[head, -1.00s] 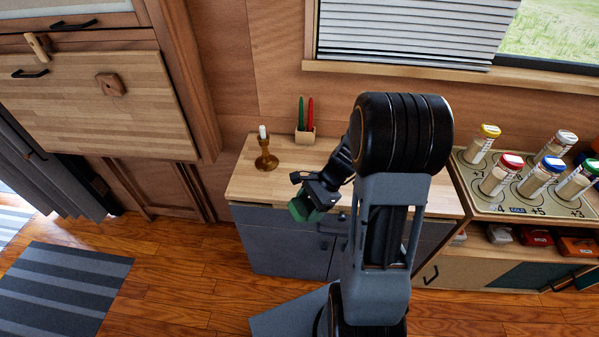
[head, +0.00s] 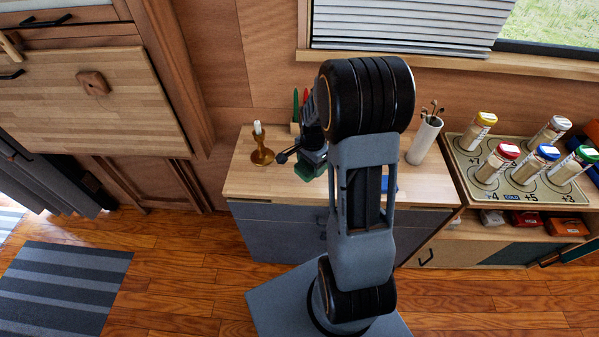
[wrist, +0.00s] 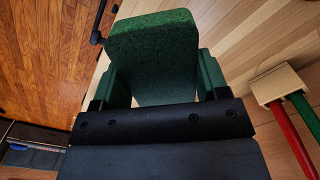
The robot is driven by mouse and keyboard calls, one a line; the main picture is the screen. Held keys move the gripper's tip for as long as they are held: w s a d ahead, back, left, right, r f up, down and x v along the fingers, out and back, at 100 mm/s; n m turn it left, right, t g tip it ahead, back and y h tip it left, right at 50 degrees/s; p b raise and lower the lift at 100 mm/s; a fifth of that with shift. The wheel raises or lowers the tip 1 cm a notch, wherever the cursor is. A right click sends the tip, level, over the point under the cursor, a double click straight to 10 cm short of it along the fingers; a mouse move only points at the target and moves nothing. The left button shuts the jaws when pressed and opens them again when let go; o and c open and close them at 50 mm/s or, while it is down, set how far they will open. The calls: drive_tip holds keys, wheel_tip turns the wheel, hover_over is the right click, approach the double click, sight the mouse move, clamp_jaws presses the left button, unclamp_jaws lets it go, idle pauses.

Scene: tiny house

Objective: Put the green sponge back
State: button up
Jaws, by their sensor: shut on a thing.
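The green sponge (wrist: 152,45) is held between the fingers of my gripper (wrist: 165,78), filling the upper middle of the wrist view. In the head view my gripper (head: 311,160) is over the wooden countertop (head: 240,182), near its front part, with the sponge (head: 308,174) at its lower end. My arm hides part of the counter to the right. I cannot tell whether the sponge touches the counter.
A wooden candlestick (head: 262,156) stands left of my gripper. A small wooden holder (wrist: 276,85) with a red and a green stick is behind it. A blue thing (head: 391,184) is partly hidden by my arm. A white brush cup (head: 424,142) stands at the right.

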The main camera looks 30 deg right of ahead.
hover_over(300, 179)
wheel_tip(300, 179, down, 5)
drive_tip(key=shift+s+r, duration=0.1)
drive_tip(key=shift+s, duration=0.05)
drive_tip(key=shift+f+p, duration=0.65)
drive_tip(key=shift+f, duration=0.9)
drive_tip(key=o, duration=0.8)
drive_tip(key=shift+r, duration=0.1)
